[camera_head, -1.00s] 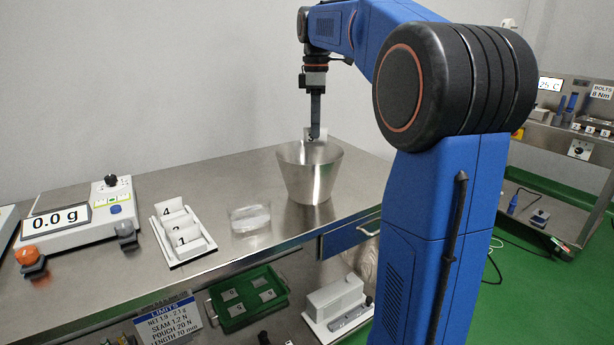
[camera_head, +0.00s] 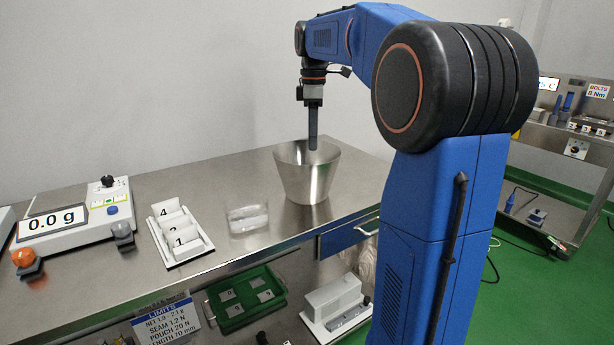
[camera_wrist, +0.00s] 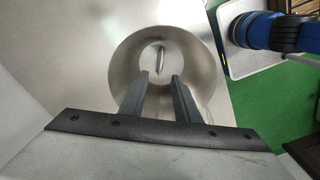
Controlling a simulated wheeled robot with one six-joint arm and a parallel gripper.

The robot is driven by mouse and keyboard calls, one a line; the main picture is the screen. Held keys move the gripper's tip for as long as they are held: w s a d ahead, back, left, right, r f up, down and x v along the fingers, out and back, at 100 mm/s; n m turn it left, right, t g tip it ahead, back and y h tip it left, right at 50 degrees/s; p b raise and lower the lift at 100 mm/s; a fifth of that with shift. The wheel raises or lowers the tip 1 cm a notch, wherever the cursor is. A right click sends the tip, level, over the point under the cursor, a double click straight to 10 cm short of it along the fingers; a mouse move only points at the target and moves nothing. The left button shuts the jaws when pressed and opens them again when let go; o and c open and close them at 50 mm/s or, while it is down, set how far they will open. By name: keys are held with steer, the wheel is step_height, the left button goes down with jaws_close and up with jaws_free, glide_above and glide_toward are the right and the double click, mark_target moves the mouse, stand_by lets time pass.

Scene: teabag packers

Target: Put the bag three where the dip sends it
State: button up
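My gripper (camera_head: 313,146) points straight down at the mouth of a steel bucket (camera_head: 307,185) on the bench. In the wrist view my gripper (camera_wrist: 159,78) has its fingers apart with nothing between them. Below the fingertips a thin pale shape, seemingly bag three edge-on (camera_wrist: 161,61), shows inside the bucket (camera_wrist: 122,68); its number cannot be read now. In the head view the bucket wall hides it. A clear dish (camera_head: 247,218), seemingly with liquid, stands left of the bucket.
A white rack (camera_head: 189,251) holds bags, with labels 4 and 1 readable. A scale (camera_head: 72,225) reading 0.0 g stands at left. Below the bench are a green tray (camera_head: 222,318), a white device (camera_head: 335,300) and a limits sign (camera_head: 165,320). Bare bench lies behind the dish.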

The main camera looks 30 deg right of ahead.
steer(key=shift+r, duration=0.1)
step_height(320, 180, up, 17)
stand_by(0.7)
stand_by(0.3)
steer(key=s+a+f+m+t, duration=0.1)
steer(key=s+a+f+m, duration=0.2)
steer(key=s+f, duration=0.7)
steer(key=s+a+f+m+t, duration=0.2)
steer(key=s+a+f+m, duration=0.2)
steer(key=f, duration=1.1)
steer(key=s+a+f+m+t, duration=0.1)
steer(key=s+a+f+m, duration=0.3)
steer(key=s+a+f, duration=0.4)
steer(key=s+f, duration=0.4)
steer(key=s, duration=0.4)
steer(key=shift+a+f+t, duration=0.2)
steer(key=shift+a+t, duration=0.2)
steer(key=shift+s, duration=0.1)
